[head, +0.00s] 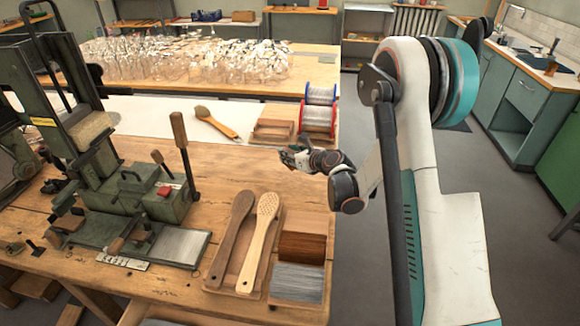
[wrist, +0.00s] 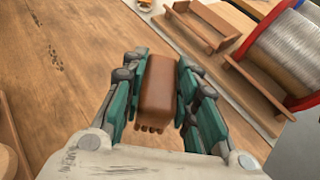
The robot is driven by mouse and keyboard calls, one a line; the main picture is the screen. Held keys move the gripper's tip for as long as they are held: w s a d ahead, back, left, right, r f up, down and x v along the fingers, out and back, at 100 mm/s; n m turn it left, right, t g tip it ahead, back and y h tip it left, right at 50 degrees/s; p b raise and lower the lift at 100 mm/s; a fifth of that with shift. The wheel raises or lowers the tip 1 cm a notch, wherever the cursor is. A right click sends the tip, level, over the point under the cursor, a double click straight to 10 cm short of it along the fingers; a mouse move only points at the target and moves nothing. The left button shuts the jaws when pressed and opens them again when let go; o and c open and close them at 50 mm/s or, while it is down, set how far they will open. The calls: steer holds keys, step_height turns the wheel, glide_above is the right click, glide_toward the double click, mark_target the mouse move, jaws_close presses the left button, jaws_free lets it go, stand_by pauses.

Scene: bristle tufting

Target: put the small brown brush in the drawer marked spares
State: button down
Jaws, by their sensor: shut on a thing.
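My gripper (head: 297,157) is over the wooden workbench in the head view, near the bench's right edge. In the wrist view my gripper (wrist: 161,95) has its teal fingers shut on both sides of the small brown brush (wrist: 160,88). The brush is a rounded brown block with short dark tufts at its lower end. In the head view the brush is too small and covered to make out. I cannot make out a drawer marked spares in either view.
A tufting machine (head: 150,190) stands on the bench at left. Wire spools (head: 319,118) and a shallow wooden tray (head: 273,131) sit behind my gripper. Glassware (head: 190,60) covers the back table.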

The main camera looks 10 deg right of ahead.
steer(key=shift+f+b, duration=0.75)
steer(key=shift+f, duration=1.25)
steer(key=shift+f, duration=0.15)
steer(key=c, duration=1.2)
jaws_free()
steer(key=shift+c, duration=0.2)
